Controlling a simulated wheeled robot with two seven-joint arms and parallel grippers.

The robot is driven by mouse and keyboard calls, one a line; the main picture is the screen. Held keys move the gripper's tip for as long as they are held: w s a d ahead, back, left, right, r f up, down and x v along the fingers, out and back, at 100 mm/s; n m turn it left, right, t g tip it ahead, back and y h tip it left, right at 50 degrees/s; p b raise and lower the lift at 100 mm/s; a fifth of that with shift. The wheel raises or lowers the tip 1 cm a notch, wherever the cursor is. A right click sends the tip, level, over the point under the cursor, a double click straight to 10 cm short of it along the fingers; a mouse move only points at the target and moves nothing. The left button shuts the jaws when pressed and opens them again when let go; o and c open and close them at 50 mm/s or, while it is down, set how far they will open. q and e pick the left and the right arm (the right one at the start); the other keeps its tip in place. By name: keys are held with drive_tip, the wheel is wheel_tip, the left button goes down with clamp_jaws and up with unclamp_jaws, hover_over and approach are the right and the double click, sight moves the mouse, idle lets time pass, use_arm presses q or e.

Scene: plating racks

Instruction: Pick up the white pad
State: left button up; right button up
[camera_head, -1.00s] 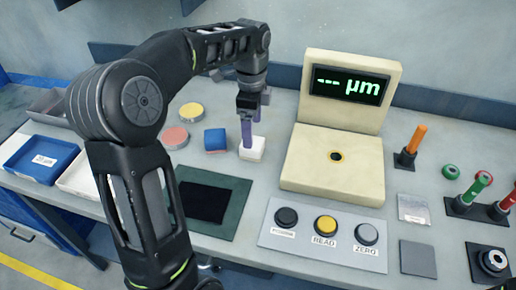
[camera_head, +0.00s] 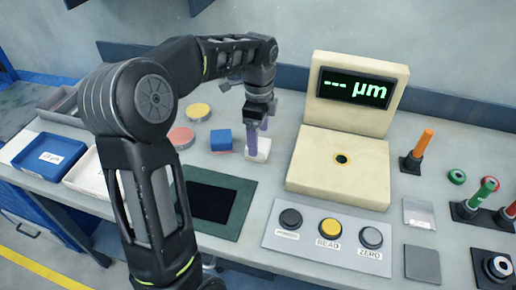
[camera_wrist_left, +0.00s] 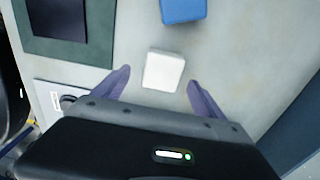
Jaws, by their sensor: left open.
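The white pad (camera_head: 262,153) is a small white block on the grey bench, left of the cream gauge; it also shows in the left wrist view (camera_wrist_left: 163,71). My left gripper (camera_head: 257,138) is just above the pad, pointing down, with its purple fingers apart. In the left wrist view my left gripper (camera_wrist_left: 158,82) has one finger on each side of the pad, with a gap to both, and nothing is held. The fingers partly hide the pad in the head view. My right gripper is not in view.
A blue block (camera_head: 221,140) sits just left of the pad. A cream gauge (camera_head: 335,160) stands to the right. A green mat (camera_head: 236,207) with a black centre and a button panel (camera_head: 280,239) lie in front. Yellow (camera_head: 198,111) and pink discs (camera_head: 181,137) lie farther left.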

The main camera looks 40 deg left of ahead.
use_arm(q)
wheel_tip(320, 180, down, 5)
drive_tip(key=shift+w+a+f+p, duration=0.1)
drive_tip(key=shift+w+a+p, duration=0.05)
drive_tip(key=shift+p, duration=0.35)
drive_tip(key=shift+c, duration=0.4)
drive_tip(key=c, duration=1.4)
wheel_tip(320, 180, up, 10)
drive_tip(key=shift+r+b, duration=0.1)
drive_tip(key=shift+b, duration=0.3)
